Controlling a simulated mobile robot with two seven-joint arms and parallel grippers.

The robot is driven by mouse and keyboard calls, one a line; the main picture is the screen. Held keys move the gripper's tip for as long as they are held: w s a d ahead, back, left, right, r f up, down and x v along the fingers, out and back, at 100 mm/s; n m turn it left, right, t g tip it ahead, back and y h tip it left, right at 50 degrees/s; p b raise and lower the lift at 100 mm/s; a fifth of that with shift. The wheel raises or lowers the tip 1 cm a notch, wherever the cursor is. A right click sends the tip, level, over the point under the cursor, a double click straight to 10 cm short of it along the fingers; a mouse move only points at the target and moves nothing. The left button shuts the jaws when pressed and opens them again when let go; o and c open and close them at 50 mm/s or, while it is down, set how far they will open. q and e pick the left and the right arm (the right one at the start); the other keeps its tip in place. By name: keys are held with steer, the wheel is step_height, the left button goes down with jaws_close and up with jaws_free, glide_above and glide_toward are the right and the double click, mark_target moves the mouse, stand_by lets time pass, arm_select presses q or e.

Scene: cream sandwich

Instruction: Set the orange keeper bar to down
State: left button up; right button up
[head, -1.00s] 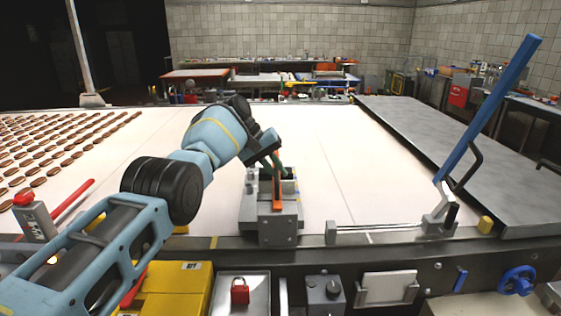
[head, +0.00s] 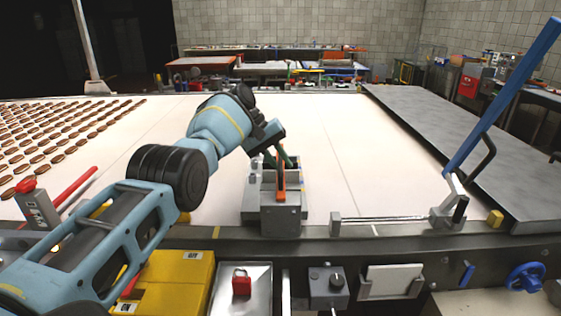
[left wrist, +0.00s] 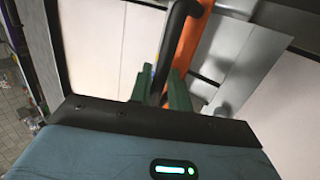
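The orange keeper bar (head: 281,180) stands roughly upright on the front of a grey metal block (head: 281,219) at the table's near edge. My left gripper (head: 280,160) reaches in from the left, with its green fingers at the top of the bar. In the left wrist view the green fingers (left wrist: 160,90) are on either side of a black bent rod (left wrist: 176,32), close to it. The orange bar (left wrist: 192,40) runs just behind and to the right of that rod. Whether the fingers grip the rod is unclear. My right gripper is not in view.
Rows of brown biscuits (head: 50,140) lie on the white surface at left. A blue lever (head: 505,95) rises at right beside a grey plate (head: 440,135). The middle white surface is clear.

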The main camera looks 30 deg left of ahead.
arm_select(q)
steer(key=b+v, duration=0.2)
steer(key=v, duration=0.5)
steer(key=shift+a+r, duration=0.2)
steer(key=shift+r, duration=0.15)
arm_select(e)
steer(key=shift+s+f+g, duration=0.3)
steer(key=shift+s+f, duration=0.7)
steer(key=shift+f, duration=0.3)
arm_select(q)
steer(key=shift+s, duration=0.1)
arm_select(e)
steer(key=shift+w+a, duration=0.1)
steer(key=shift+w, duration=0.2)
arm_select(q)
steer(key=shift+f, duration=0.1)
